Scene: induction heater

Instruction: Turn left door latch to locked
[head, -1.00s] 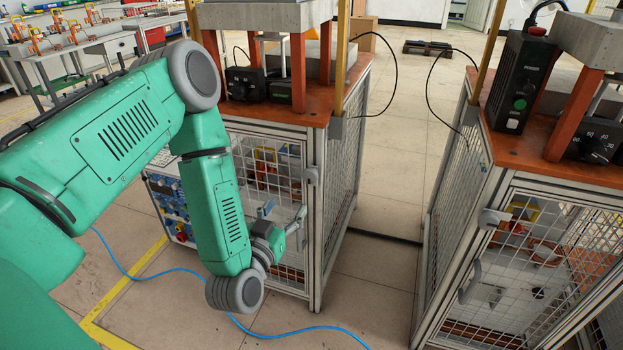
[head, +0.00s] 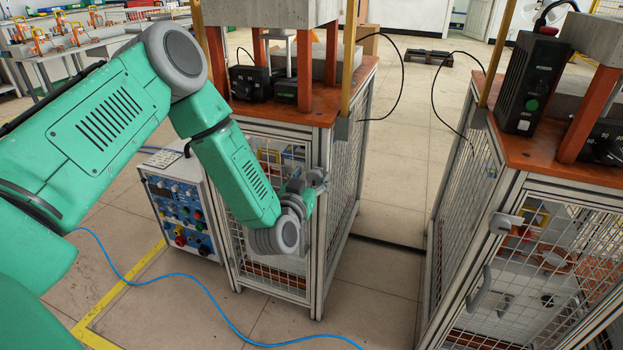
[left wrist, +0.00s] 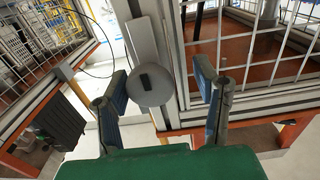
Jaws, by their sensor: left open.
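The left door latch (left wrist: 152,86) is a grey round knob with a dark slot, joined to a flat grey bar, on the metal door post of the left cabinet (head: 318,285). In the left wrist view its bar runs roughly along the post. My left gripper (left wrist: 161,80) is open, one finger on each side of the knob, with gaps showing. In the head view the left gripper (head: 309,188) is at the upper corner of the mesh door, and the latch is hard to separate from the fingers. My right gripper is not in view.
A second cabinet (head: 505,170) with its own latch (head: 506,222) and door handle (head: 478,287) stands on the right. Open floor (head: 395,200) lies between the cabinets. A control box (head: 178,205) stands left of the left cabinet, and a blue cable (head: 200,285) crosses the floor.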

